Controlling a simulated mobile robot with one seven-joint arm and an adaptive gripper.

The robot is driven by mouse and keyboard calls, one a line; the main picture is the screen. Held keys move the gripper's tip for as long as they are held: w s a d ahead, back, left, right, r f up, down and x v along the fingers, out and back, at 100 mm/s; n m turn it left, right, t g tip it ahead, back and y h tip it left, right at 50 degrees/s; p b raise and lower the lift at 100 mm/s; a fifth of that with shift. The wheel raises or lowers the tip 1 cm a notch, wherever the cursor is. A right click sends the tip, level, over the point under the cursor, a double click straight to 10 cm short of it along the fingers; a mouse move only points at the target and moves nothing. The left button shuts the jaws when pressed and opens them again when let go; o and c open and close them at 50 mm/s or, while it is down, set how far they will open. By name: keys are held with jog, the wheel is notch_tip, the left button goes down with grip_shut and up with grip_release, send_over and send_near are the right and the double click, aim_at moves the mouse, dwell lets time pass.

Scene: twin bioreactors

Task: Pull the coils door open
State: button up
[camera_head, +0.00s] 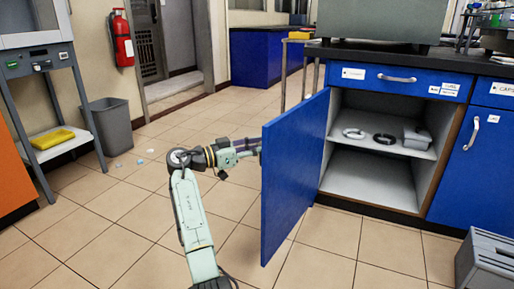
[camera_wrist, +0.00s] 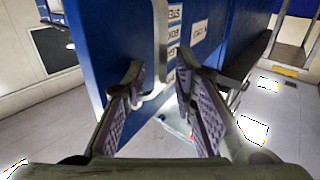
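The blue coils door (camera_head: 290,175) stands swung wide open from the cabinet, its outer face turned away from the head camera. In the wrist view, the door's outer face (camera_wrist: 110,45) carries white labels (camera_wrist: 173,35) and a pale vertical bar handle (camera_wrist: 160,45). My gripper (camera_wrist: 158,78) has its two padded fingers apart, with the handle's lower end showing between and just beyond the fingertips. I cannot tell whether a finger touches the handle. In the head view my gripper (camera_head: 247,150) is at the door's far side, with its fingertips hidden behind the door.
The open cabinet (camera_head: 365,185) has a shelf holding a white ring (camera_head: 354,133), a dark ring (camera_head: 385,139) and a grey box (camera_head: 417,140). A blue drawer (camera_head: 400,82) above is shut. A grey bin (camera_head: 108,125) stands at left. A grey crate (camera_head: 486,262) stands at lower right.

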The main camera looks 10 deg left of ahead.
jog(key=shift+d, duration=0.15)
jog(key=v, duration=1.2)
